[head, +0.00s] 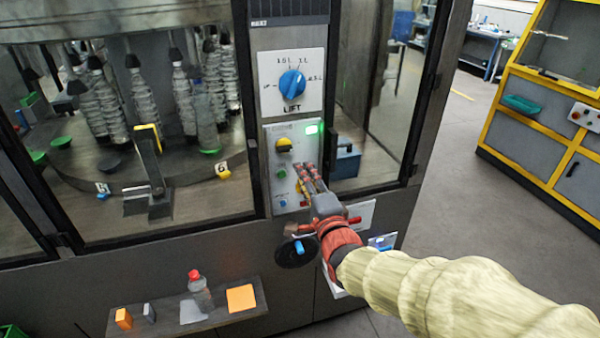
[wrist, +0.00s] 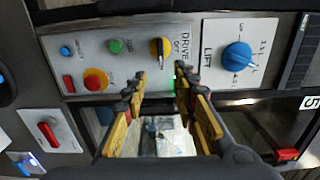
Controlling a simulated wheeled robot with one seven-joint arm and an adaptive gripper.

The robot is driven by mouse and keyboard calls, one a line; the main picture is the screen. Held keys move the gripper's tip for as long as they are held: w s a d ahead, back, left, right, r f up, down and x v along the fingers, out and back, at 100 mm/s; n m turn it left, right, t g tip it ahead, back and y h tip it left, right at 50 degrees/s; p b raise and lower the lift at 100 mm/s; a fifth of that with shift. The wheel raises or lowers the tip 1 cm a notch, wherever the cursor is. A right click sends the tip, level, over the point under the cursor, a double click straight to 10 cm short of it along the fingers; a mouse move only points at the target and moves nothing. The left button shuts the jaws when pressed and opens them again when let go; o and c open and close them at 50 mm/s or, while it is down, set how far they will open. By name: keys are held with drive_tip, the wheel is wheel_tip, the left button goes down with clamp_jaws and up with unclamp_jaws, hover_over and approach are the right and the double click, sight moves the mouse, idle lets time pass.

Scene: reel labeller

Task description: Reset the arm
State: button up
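My gripper (head: 308,176) is in front of the lower right part of the drive control panel (head: 275,160), at the end of my outstretched arm. In the wrist view my gripper (wrist: 161,82) is open, with a clear gap between its yellow-padded fingers. No held object is seen at the fingertips.
The blue lift dial (head: 292,84) is above the panel. A black handwheel (head: 296,252) is below my gripper. A shelf (head: 220,312) holds a red-capped bottle (head: 200,292) and an orange pad (head: 240,298). Glass windows flank the panel. Floor (head: 445,150) is clear to the right.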

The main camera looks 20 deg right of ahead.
drive_tip(key=s+f+n+g, duration=0.9)
drive_tip(key=s+f+n, duration=0.2)
drive_tip(key=f, duration=0.4)
drive_tip(key=s+r+n+g, duration=0.2)
drive_tip(key=s+n+g, duration=0.3)
drive_tip(key=s, duration=0.8)
drive_tip(key=s+a+r+n+t, duration=0.1)
drive_tip(key=s+r+n, duration=0.1)
drive_tip(key=s+r, duration=0.2)
wheel_tip(320, 180, up, 2)
drive_tip(key=shift+s+r+t, duration=0.25)
drive_tip(key=shift+s+t, duration=0.05)
